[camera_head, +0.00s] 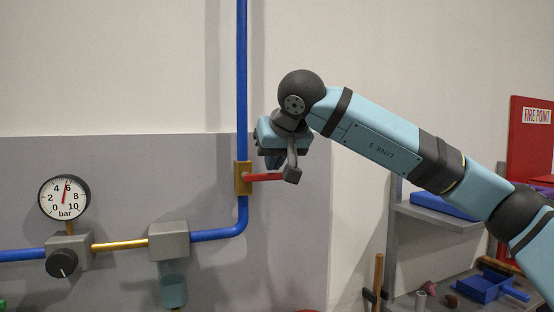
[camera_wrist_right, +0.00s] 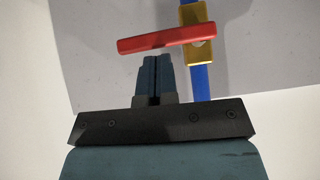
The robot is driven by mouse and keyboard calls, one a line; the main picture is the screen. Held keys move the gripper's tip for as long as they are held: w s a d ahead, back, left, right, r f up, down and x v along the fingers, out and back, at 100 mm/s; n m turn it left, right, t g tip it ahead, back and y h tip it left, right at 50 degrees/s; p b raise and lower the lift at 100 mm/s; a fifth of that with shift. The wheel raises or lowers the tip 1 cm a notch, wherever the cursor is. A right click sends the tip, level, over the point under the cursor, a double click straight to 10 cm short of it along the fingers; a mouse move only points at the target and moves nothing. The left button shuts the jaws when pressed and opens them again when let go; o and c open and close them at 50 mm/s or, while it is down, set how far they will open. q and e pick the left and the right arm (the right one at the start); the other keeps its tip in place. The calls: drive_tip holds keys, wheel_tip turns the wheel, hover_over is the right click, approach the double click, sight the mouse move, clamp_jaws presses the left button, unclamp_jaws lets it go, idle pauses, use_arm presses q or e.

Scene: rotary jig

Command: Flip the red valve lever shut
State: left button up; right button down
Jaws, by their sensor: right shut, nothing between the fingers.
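The red valve lever (camera_head: 264,177) sticks out to the right, roughly level, from the brass valve body (camera_head: 243,178) on the vertical blue pipe (camera_head: 242,80). In the right wrist view the lever (camera_wrist_right: 165,39) lies across the picture, just beyond my fingertips, with the valve body (camera_wrist_right: 198,36) at its right. My right gripper (camera_head: 274,162) is at the lever's outer part, its fingers shut together with nothing between them. It also shows in the right wrist view (camera_wrist_right: 156,60). I cannot tell whether the fingertips touch the lever. My left gripper is out of view.
A pressure gauge (camera_head: 64,198), a black knob (camera_head: 62,263) and a grey box with a clear bowl (camera_head: 170,241) sit along the pipe at left. A shelf (camera_head: 440,216) with blue trays stands at lower right. The wall above the panel is clear.

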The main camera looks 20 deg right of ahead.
drive_tip(key=a+b+v, duration=0.1)
drive_tip(key=b+v, duration=0.1)
drive_tip(key=v, duration=1.2)
drive_tip(key=s+a+f+m+g+y, duration=0.1)
drive_tip(key=a+f+m+g+y, duration=0.35)
drive_tip(key=f, duration=0.45)
drive_tip(key=a+f+m+g+y+p, duration=0.1)
drive_tip(key=a+f+g+y, duration=0.2)
drive_tip(key=a+f+y, duration=0.45)
drive_tip(key=s+a+f+m+g+y, duration=0.1)
drive_tip(key=a+f+m+g+y, duration=0.25)
drive_tip(key=a+f, duration=0.45)
drive_tip(key=s+d+f+n+t+h+p, duration=0.1)
drive_tip(key=d+f+n+t+h, duration=0.35)
drive_tip(key=f+n+t, duration=0.8)
drive_tip(key=s+d+f+n+t+h+p, duration=0.15)
drive_tip(key=d+f+n+t, duration=0.65)
drive_tip(key=f+n, duration=0.9)
drive_tip(key=s+d+f+m+g+h, duration=0.3)
drive_tip(key=s+f+m, duration=0.6)
drive_tip(key=f, duration=0.3)
drive_tip(key=s+d+f+m+g+h, duration=0.3)
drive_tip(key=s+f+m+g+h, duration=0.1)
drive_tip(key=s+f+m, duration=0.4)
wheel_tip(320, 180, down, 4)
drive_tip(key=s, duration=0.2)
drive_tip(key=shift+s+d+f+m, duration=0.25)
drive_tip(key=shift+s+d+m, duration=0.05)
drive_tip(key=shift+m, duration=0.05)
